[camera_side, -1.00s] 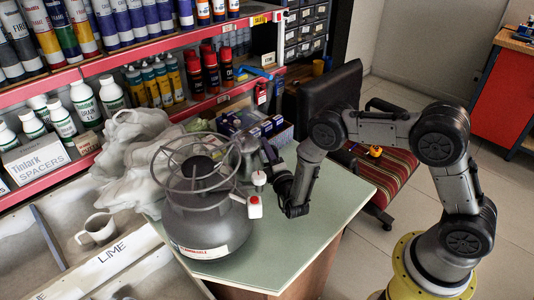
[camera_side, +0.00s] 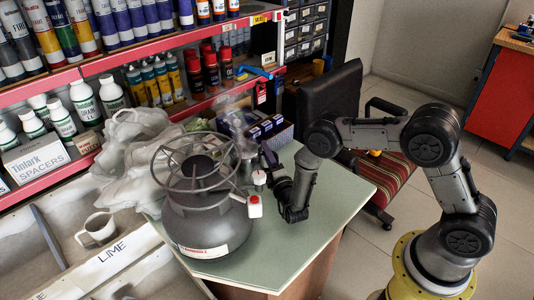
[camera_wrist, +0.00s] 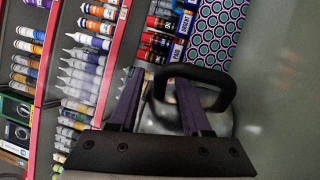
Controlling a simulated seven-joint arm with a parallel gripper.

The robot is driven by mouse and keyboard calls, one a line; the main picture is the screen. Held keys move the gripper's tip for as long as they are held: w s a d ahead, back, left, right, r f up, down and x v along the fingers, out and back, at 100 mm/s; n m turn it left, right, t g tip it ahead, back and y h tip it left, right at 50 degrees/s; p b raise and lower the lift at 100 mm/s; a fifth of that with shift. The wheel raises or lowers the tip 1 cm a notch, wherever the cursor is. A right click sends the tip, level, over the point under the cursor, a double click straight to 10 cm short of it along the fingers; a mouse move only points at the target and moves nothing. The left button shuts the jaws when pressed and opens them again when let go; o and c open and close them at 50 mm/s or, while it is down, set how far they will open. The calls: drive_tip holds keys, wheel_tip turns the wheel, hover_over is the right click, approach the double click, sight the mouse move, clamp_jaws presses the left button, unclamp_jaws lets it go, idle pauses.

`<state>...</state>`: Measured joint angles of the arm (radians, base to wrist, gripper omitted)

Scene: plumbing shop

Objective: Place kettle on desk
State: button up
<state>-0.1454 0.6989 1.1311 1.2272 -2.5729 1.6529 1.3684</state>
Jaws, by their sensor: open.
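The kettle (camera_wrist: 212,98) shows in the wrist view as a shiny metal body with a black loop handle (camera_wrist: 205,73). My gripper (camera_wrist: 158,82) is open, with its two fingers apart near the left part of the handle. The right finger overlaps the handle loop in the picture; I cannot tell whether either finger touches it. In the side view my gripper (camera_side: 268,160) is low over the green desk (camera_side: 285,240), just right of the large gas canister. The kettle is mostly hidden there behind the canister and gripper, and I cannot make it out clearly.
The grey gas canister (camera_side: 205,225) with a ring frame stands on the desk, close to my gripper. A crumpled white bag (camera_side: 130,160) lies behind it. Blue boxes (camera_side: 268,128) and a red-edged shelf of bottles stand behind. The desk's front right is clear.

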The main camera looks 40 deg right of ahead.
drive_tip(key=shift+r, duration=0.2)
drive_tip(key=v, duration=1.2)
drive_tip(key=s+d+r+m+g+h, duration=0.3)
drive_tip(key=d+r+m+g+h, duration=0.7)
drive_tip(key=r, duration=0.6)
drive_tip(key=s+d+r+m+g+y, duration=0.2)
drive_tip(key=s+d+r+g+y, duration=0.15)
drive_tip(key=s, duration=0.25)
drive_tip(key=s+d+r+m+g+y, duration=0.1)
drive_tip(key=s+d+r+g+y, duration=0.15)
drive_tip(key=s+g, duration=0.25)
drive_tip(key=s+a+r+m+t+y, duration=0.1)
drive_tip(key=s+a+r+t+y, duration=0.1)
drive_tip(key=s+a+y, duration=0.4)
drive_tip(key=s+a+r+t+y, duration=0.3)
drive_tip(key=s+a+y, duration=0.3)
drive_tip(key=a, duration=0.3)
drive_tip(key=shift+s+r+m+t, duration=0.2)
drive_tip(key=shift+s+m+t, duration=0.2)
drive_tip(key=shift+t, duration=0.15)
